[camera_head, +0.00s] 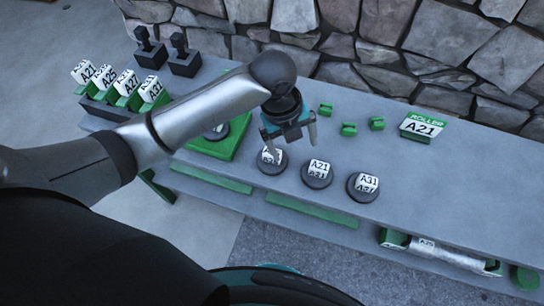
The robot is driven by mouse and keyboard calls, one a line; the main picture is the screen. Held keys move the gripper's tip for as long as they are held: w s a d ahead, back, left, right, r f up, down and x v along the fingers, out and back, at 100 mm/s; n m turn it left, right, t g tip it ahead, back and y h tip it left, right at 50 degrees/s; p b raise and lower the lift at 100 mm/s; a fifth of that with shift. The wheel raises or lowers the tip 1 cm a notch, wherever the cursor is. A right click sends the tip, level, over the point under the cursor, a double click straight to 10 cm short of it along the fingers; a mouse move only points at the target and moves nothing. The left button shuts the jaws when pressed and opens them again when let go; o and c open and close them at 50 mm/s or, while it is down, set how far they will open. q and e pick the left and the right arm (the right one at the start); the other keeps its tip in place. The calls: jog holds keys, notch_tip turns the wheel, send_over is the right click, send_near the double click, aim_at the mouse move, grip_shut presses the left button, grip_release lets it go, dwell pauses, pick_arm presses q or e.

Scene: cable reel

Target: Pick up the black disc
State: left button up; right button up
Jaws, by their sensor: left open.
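Three black discs with white labels stand in a row on the grey bench: the left disc (270,169), the middle disc (316,182) marked A21 and the right disc (361,195) marked A31. Another dark disc (217,132) sits on a green plate (228,147), partly hidden behind my left arm. My left gripper (290,148) is open and empty, pointing down just above and behind the left and middle discs. One finger covers part of the left disc's label, so I cannot read it fully. My right gripper is not in view.
A rack with several labelled green holders (125,90) and two black blocks with knobs (184,61) stand at the back left. Small green brackets (348,129) and a ROLLER A21 sign (423,126) are farther right. A roller (445,255) lies on the lower shelf. A stone wall (400,45) is behind.

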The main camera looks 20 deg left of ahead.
pick_arm(q)
jog(key=w+a+r+m+g+y, duration=0.1)
jog(key=w+a+r+m+y, duration=0.1)
jog(key=a+r+m, duration=0.4)
jog(key=m+b, duration=0.1)
jog(key=b, duration=0.1)
send_near(272, 157)
jog(key=f, duration=0.2)
jog(key=w+f, duration=0.1)
jog(key=f, duration=0.2)
jog(key=shift+w+a+f+b, duration=0.15)
jog(key=shift+f+b, duration=0.25)
jog(key=shift+f, duration=0.95)
jog(key=shift+w+d+f+b, duration=0.1)
jog(key=shift+f+b, duration=0.25)
jog(key=shift+f, duration=1)
jog(key=shift+c, duration=0.3)
grip_shut()
